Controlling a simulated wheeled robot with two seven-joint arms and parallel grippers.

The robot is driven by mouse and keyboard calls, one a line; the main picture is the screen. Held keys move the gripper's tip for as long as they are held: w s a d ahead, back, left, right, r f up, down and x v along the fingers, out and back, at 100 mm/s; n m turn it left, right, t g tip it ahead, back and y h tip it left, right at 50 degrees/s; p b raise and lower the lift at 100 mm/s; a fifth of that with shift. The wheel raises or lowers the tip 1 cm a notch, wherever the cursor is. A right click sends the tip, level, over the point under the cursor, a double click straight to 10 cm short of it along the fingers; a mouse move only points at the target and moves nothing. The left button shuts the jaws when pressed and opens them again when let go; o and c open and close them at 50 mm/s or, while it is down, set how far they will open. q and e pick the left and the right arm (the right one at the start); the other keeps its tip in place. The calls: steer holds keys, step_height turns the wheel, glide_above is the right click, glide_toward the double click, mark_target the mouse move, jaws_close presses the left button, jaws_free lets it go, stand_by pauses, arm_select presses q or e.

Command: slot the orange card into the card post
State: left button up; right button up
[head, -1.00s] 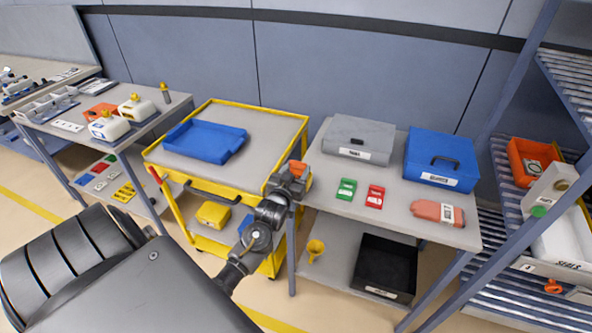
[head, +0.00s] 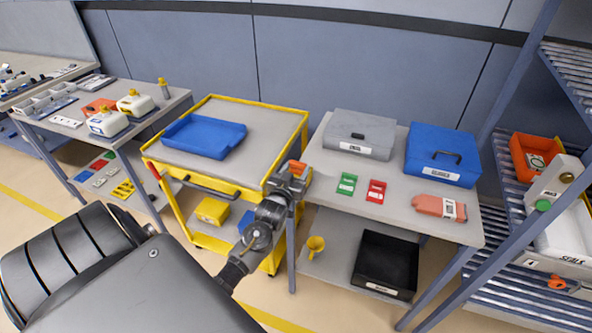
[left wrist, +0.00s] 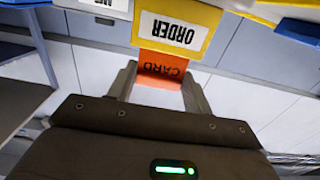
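The orange card (left wrist: 160,68), marked CARD upside down, lies between the two fingers of my left gripper (left wrist: 160,85) in the left wrist view. The fingers appear to meet its side edges. A yellow-framed plate marked ORDER (left wrist: 176,32), likely part of the card post, is just beyond the card's far edge. I cannot tell whether the card is inside it or only in front of it. In the head view my left gripper (head: 292,180) is at the right front corner of the yellow cart, with orange showing at its tip. My right gripper is not in view.
The yellow cart (head: 262,125) carries a blue tray (head: 204,137). A grey table (head: 395,205) to the right holds grey and blue cases, green and red cards and an orange pouch. A blue-grey rack stands at far right, and a bench with bottles at left.

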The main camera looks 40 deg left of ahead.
arm_select(q)
steer(key=o, duration=0.5)
steer(key=shift+s+d+f, duration=0.1)
steer(key=shift+s+d, duration=0.1)
steer(key=shift+s, duration=0.2)
steer(key=shift+b+v, duration=1.4)
steer(key=shift+v, duration=3.55)
